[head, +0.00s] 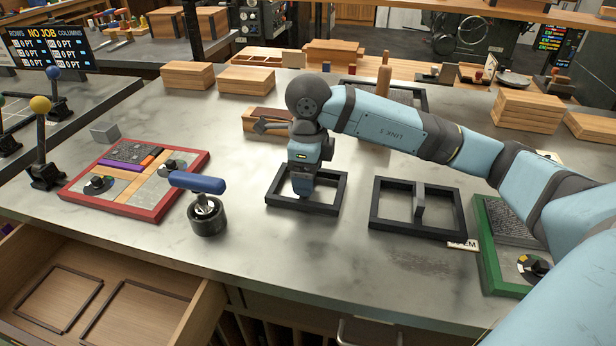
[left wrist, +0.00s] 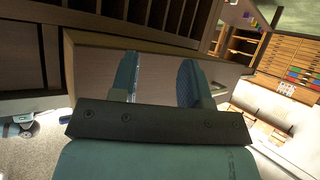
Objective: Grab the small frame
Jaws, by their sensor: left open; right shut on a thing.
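The small frame (head: 340,194) is a black, square frame lying on the marble worktop near the middle of the head view. My right gripper (head: 303,192) points down into it and is shut on it. The gripper hides the middle and part of the back bar, so the exact spot held cannot be seen. A larger black frame (head: 378,208) with an upright middle piece lies to its right. My left gripper (left wrist: 160,78) is open and empty in the left wrist view, with a drawer or cabinet front behind its fingers.
A green tray (head: 488,262) is at the right. Wooden blocks (head: 246,80) stand behind. An open drawer (head: 196,318) juts out at the front left.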

